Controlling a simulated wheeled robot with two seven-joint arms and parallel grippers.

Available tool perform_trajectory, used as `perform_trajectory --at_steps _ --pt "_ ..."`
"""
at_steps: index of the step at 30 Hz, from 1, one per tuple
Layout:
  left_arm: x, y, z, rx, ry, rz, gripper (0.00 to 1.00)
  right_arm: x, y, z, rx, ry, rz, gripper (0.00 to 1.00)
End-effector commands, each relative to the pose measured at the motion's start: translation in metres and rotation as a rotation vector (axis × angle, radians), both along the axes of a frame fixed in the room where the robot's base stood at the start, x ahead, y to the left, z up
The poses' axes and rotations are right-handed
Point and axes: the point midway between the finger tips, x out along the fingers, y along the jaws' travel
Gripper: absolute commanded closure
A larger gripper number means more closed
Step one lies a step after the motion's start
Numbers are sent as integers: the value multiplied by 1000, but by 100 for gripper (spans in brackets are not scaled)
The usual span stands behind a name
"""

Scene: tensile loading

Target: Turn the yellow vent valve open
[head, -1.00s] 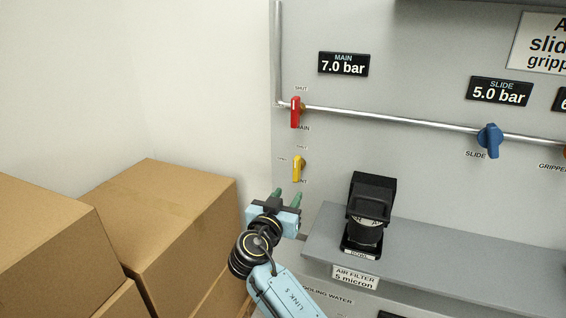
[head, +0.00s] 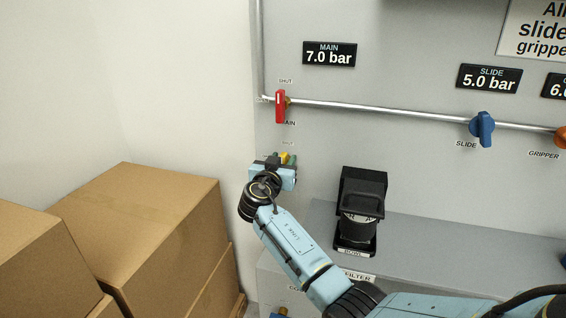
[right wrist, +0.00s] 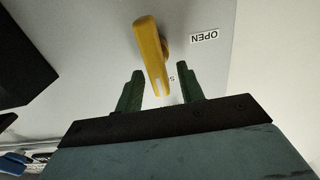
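The yellow vent valve (head: 284,158) is on the grey panel below the red main valve, mostly hidden behind my right gripper (head: 281,158) in the head view. In the right wrist view the yellow handle (right wrist: 152,58) points down toward the gap between the two green fingers of my right gripper (right wrist: 160,86). The gripper is open, with a finger on each side of the handle's tip and visible gaps between. An OPEN label (right wrist: 204,36) is beside the handle's pivot. My left gripper is not in view.
The red main valve (head: 280,106) and a metal pipe (head: 380,111) are just above. A black air filter (head: 359,211) stands on a grey ledge to the right. Cardboard boxes (head: 150,230) fill the lower left. A blue slide valve (head: 483,129) is farther right.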

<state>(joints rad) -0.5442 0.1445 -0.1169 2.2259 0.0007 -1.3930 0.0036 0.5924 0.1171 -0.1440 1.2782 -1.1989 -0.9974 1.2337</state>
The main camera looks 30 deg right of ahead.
Motion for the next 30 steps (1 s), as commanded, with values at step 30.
perform_trajectory --at_steps 30 --pt "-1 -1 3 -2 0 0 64 5 -4 0 -21 26 0 100"
